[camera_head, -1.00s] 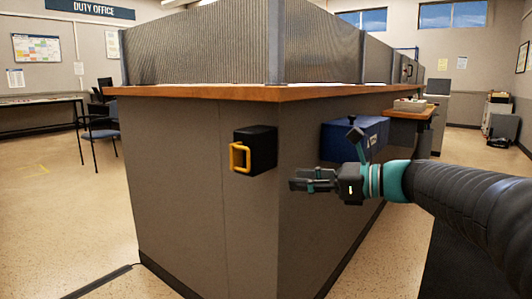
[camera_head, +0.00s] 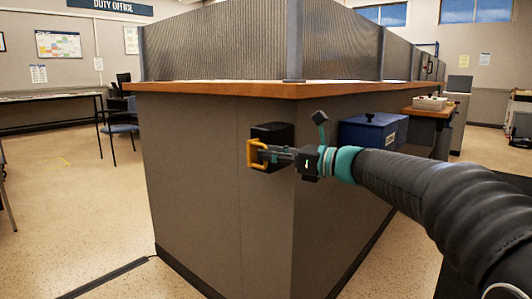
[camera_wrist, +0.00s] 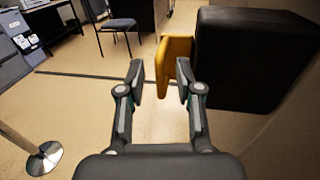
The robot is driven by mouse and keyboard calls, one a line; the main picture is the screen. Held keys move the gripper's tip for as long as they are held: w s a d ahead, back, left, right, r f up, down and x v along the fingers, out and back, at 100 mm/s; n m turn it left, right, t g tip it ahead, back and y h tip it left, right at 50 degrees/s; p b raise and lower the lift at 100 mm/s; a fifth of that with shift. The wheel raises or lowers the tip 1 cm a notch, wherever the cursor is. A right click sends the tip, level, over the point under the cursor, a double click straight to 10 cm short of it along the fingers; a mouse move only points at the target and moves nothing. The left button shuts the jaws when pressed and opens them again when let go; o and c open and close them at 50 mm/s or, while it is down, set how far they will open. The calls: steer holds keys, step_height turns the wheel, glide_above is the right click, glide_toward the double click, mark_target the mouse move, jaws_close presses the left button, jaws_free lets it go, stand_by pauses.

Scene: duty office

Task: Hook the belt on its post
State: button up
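A black belt housing (camera_head: 272,133) is fixed to the grey counter's side, with a yellow belt handle (camera_head: 255,154) at its front. The handle (camera_wrist: 176,60) and housing (camera_wrist: 255,58) also show in the wrist view. My gripper (camera_head: 270,153) is at the handle. In the wrist view my gripper (camera_wrist: 160,80) is open, and the handle stands at the tips, close to the right finger. I cannot tell whether they touch. No belt strap shows. A silver post (camera_wrist: 18,142) with a round base stands at the lower left of the wrist view; its top is out of frame.
The counter (camera_head: 205,180) has a wooden top edge just above the housing. A blue box (camera_head: 372,131) is on its right side. A chair (camera_head: 122,125) stands on the left. A dark strip (camera_head: 105,279) runs across the otherwise open floor there.

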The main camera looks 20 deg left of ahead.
steer(key=shift+w+a, duration=0.15)
steer(key=shift+a, duration=0.85)
jaws_close()
